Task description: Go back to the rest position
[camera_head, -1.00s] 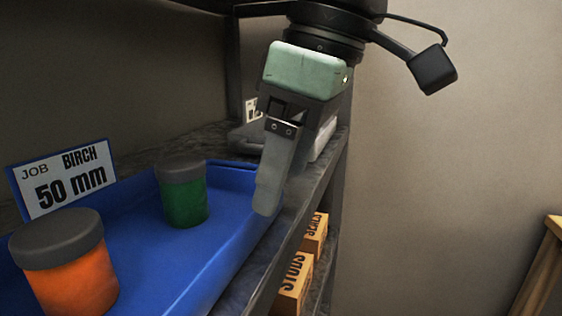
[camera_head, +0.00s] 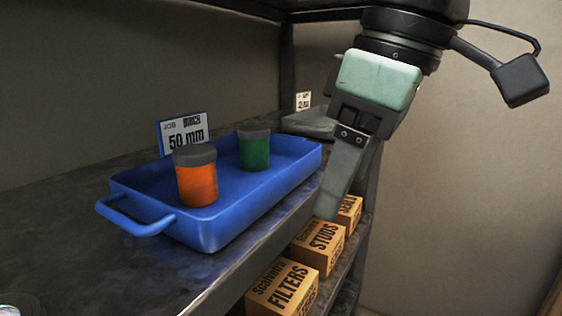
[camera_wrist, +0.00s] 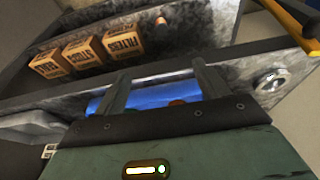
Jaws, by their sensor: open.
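My gripper (camera_head: 335,205) hangs in the right half of the head view, in front of the shelf edge and right of the blue tray (camera_head: 210,235). Its fingers point down and it holds nothing. In the wrist view, my gripper (camera_wrist: 160,85) shows two fingers standing apart, with part of the blue tray (camera_wrist: 150,97) seen between them. An orange jar with a grey lid (camera_head: 197,184) and a green jar with a dark lid (camera_head: 254,152) stand upright in the tray. The gripper is apart from both jars.
A sign reading 50 mm (camera_head: 184,133) stands behind the tray. Boxes marked FILTERS (camera_head: 284,288) and STUDS (camera_head: 320,245) sit on the lower shelf, close below the fingers in the picture. A dark post (camera_head: 287,70) rises behind. The space before the right wall looks clear.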

